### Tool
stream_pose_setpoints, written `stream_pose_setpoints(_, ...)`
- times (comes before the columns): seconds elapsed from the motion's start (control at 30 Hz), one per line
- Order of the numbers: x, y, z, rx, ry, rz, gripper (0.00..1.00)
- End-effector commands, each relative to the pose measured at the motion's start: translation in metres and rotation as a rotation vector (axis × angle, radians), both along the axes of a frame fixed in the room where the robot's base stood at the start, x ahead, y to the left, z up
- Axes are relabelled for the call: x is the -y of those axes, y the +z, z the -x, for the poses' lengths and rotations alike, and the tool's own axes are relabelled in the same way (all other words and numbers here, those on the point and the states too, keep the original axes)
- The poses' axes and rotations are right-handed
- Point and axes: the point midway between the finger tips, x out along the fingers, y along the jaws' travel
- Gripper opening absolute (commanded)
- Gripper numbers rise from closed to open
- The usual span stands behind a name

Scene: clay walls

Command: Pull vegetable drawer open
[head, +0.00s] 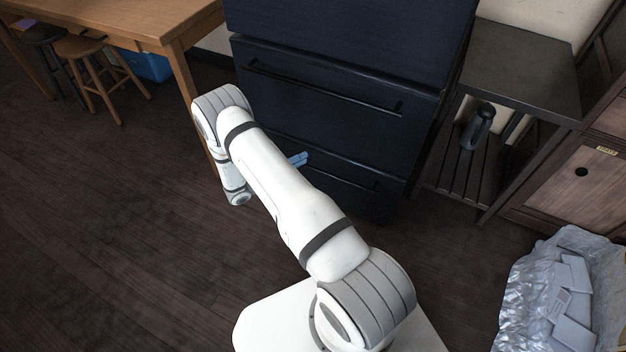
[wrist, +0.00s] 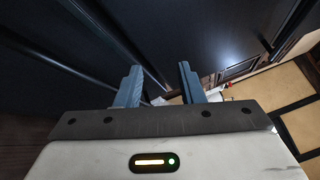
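A dark blue fridge (head: 340,35) stands in the head view with two drawers below its upper part. The upper drawer (head: 330,115) has a long dark bar handle (head: 320,88). The lower drawer (head: 325,153) has a similar handle (head: 350,182), partly hidden by my arm. No label shows which one is the vegetable drawer. My gripper (head: 302,159) is in front of the lower drawer, mostly hidden behind my arm. In the wrist view, its two blue-grey fingers (wrist: 160,72) stand apart with a gap. Dark bars (wrist: 120,45) run beside the left finger; I cannot tell whether they touch.
A wooden table (head: 130,20) with stools (head: 80,48) and a blue bin (head: 147,65) is at the upper left. A dark shelf (head: 525,65) holding a black jug (head: 477,127) stands right of the fridge. A crinkled silvery bag (head: 535,290) lies lower right. Left floor is clear.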

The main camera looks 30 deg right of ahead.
Motion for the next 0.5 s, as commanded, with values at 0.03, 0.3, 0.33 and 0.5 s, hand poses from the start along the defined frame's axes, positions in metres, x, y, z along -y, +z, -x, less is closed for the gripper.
stream_pose_setpoints(0.03,-0.002,-0.038,0.001,-0.061,0.037,0.034,0.35)
stream_pose_setpoints(0.3,-0.011,-0.107,0.003,-0.240,0.156,0.143,0.35)
stream_pose_setpoints(0.33,-0.011,-0.109,0.003,-0.246,0.160,0.148,0.35)
stream_pose_setpoints(0.5,0.005,-0.109,-0.001,-0.256,0.163,0.153,0.35)
